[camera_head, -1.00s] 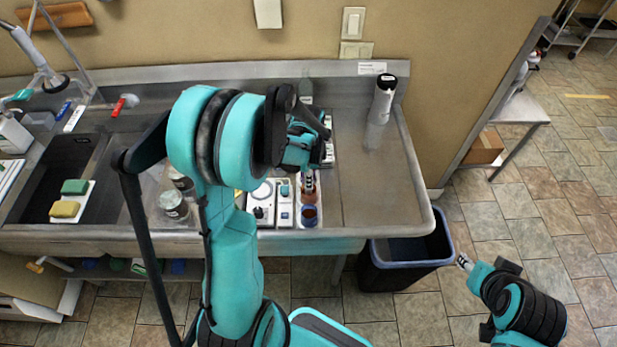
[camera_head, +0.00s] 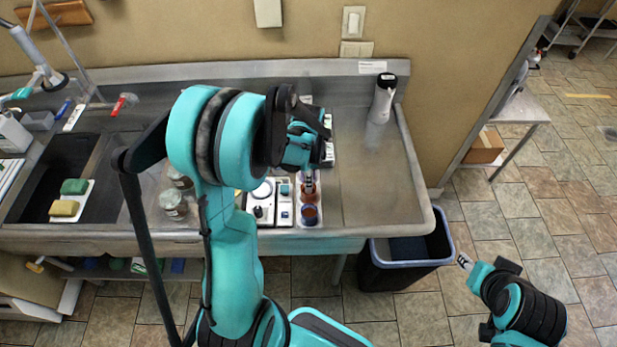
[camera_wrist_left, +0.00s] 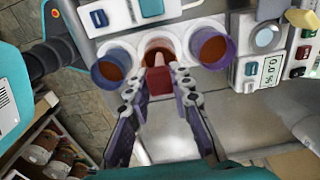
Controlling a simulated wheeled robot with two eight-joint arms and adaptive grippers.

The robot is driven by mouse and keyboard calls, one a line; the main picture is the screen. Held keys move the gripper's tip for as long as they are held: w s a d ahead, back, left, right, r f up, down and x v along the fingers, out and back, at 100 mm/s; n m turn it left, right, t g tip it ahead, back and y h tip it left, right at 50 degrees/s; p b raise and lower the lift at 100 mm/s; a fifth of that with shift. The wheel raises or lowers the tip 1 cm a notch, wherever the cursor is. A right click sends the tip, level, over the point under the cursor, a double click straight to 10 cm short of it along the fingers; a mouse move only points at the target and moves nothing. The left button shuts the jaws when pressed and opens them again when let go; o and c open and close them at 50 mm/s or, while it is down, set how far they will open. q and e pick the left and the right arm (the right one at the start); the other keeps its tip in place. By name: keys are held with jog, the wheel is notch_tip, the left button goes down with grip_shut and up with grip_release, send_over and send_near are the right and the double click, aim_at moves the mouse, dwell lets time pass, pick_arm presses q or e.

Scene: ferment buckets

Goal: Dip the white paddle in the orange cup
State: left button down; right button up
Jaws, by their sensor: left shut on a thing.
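My left gripper (camera_head: 309,182) is over the row of cups at the counter's front. In the left wrist view it is shut on the paddle (camera_wrist_left: 158,82), whose held part is a dark red block; a pale pinkish stem reaches into the middle cup's mouth. This middle cup (camera_wrist_left: 147,47), likely the orange one, holds red-brown liquid. Whether the paddle's end touches the liquid is unclear. A blue cup (camera_wrist_left: 112,63) is on its left and a purple cup (camera_wrist_left: 212,44) on its right, both with similar liquid. My right gripper (camera_head: 465,262) hangs over the floor, away from the counter.
A white device with a display (camera_wrist_left: 268,70) stands right beside the cups. Jars (camera_head: 173,204) sit left of my arm. A white bottle with a black top (camera_head: 382,98) stands at the back right. The counter's right part is clear. A bin (camera_head: 405,255) stands below.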

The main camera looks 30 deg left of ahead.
pick_arm(q)
jog(key=shift+r+p, duration=2.65)
jog(key=shift+r, duration=1.25)
